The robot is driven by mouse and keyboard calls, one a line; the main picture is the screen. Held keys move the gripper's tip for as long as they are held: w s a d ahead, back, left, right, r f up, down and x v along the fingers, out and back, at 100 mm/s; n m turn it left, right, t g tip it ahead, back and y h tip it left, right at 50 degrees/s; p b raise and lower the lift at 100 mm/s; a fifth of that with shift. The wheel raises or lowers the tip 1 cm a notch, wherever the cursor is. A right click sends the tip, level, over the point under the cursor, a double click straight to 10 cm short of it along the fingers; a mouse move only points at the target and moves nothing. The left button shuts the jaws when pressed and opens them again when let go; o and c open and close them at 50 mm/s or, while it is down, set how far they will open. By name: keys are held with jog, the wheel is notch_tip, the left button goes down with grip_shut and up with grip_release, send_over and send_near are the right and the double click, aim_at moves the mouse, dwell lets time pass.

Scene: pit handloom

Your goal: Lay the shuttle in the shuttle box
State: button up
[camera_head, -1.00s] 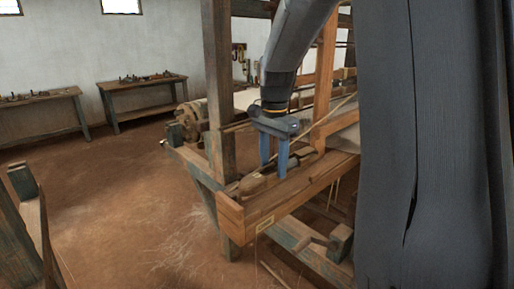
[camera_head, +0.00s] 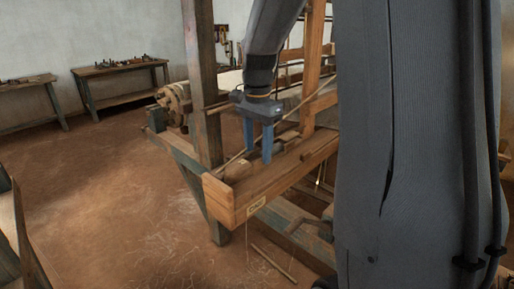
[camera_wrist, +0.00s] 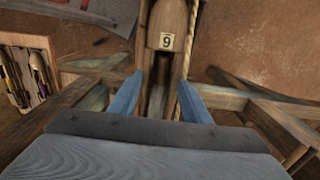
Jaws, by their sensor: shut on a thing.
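The wooden shuttle (camera_head: 238,170) shows only as a light brown end beside my gripper, inside the shuttle box. My gripper (camera_head: 258,154) points down into the box and is shut on the shuttle. The shuttle box (camera_head: 262,192) is the wooden trough at the near end of the loom's beam, with a small label on its front. In the wrist view my two blue fingers (camera_wrist: 158,98) flank the shuttle (camera_wrist: 167,18), which has a number 9 tag and a dark hollow. I cannot tell whether the shuttle touches the box floor.
A loom post (camera_head: 202,85) stands just behind the box on the left. A thin stick or cord (camera_head: 290,112) slants past my gripper. Two workbenches (camera_head: 120,68) stand along the far wall. The earthen floor (camera_head: 110,190) at left is clear.

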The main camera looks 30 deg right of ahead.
aim_at(258, 157)
jog(key=shift+f+b, duration=0.75)
jog(key=shift+f, duration=1.55)
jog(key=o, duration=1.3)
jog(key=shift+r+p, duration=3.4)
jog(key=shift+r, duration=0.65)
